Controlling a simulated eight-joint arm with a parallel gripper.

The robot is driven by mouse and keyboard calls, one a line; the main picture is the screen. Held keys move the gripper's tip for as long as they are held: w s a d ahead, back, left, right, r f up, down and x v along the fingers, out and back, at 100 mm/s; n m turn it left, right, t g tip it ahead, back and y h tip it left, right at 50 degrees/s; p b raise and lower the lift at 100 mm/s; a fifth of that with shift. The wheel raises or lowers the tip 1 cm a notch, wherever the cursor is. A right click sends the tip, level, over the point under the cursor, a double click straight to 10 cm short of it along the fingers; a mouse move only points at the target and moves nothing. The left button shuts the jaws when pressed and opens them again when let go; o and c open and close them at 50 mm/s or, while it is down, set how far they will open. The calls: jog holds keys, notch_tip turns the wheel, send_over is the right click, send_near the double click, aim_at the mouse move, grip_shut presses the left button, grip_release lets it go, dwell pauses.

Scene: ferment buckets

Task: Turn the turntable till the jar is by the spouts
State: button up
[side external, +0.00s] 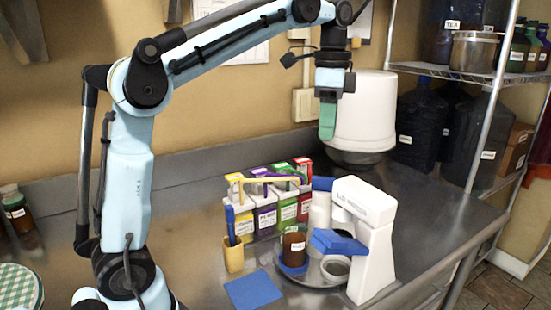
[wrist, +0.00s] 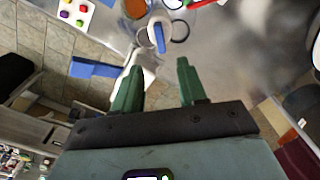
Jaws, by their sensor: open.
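In the side external view a shiny round turntable (side external: 316,281) sits on the steel counter. A brown jar (side external: 293,248) with a white label stands upright at its left part, just in front of the cartons. A small metal bowl (side external: 336,268) is at its right. Coloured spouts (side external: 262,180) top the row of cartons (side external: 265,213) behind the jar. My gripper (side external: 327,135) hangs high above the counter, apart from the turntable. In the wrist view its two green fingers (wrist: 160,64) are spread with nothing held between them. The jar's top seems to show there (wrist: 135,8).
A white machine (side external: 368,240) with blue parts stands over the turntable's right side. A yellow holder (side external: 233,254) and a blue cloth (side external: 254,290) are at the left. A white bucket (side external: 363,115) stands behind. A wire shelf (side external: 465,72) is at right.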

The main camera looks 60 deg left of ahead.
aim_at(324, 178)
notch_tip(324, 178, down, 12)
jog(key=shift+r, duration=0.2)
dwell(0.4)
grip_shut()
dwell(0.3)
